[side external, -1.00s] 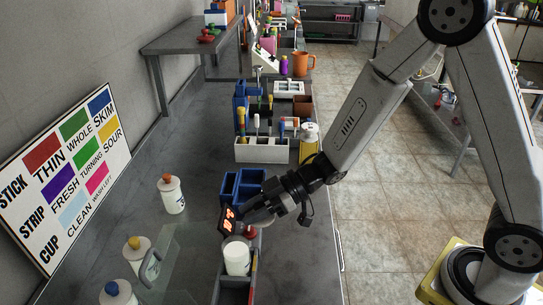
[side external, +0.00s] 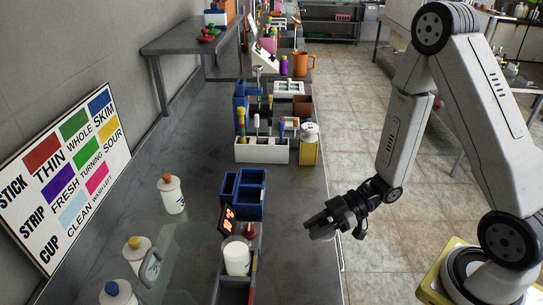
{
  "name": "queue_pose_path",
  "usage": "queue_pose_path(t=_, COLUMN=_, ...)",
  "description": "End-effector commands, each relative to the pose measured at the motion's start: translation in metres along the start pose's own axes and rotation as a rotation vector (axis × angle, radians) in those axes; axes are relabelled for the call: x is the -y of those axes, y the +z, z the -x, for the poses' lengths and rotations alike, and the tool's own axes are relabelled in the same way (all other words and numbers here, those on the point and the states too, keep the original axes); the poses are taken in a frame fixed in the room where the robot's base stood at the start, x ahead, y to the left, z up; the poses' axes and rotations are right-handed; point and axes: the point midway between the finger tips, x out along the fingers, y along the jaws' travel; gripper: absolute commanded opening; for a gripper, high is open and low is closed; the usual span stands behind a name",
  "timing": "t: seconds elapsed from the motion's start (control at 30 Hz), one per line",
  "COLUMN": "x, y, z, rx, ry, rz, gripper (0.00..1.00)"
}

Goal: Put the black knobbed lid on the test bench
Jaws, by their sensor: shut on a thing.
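Capped bottles, one orange-capped (side external: 172,195), stand at left before a colour-coded sign (side external: 68,178). Bare bench lies between the bottles and bins.

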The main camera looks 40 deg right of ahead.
Motion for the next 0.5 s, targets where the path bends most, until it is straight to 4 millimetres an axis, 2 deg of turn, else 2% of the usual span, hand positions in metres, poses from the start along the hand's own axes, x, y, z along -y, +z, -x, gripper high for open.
queue_pose_path(t=0.17, x=0.000, y=0.006, z=-0.003, rx=0.000, ry=-0.001, rz=-0.003, gripper=0.00)
queue_pose_path(t=0.5, x=0.000, y=0.031, z=-0.013, rx=0.000, ry=0.000, rz=-0.002, gripper=0.00)
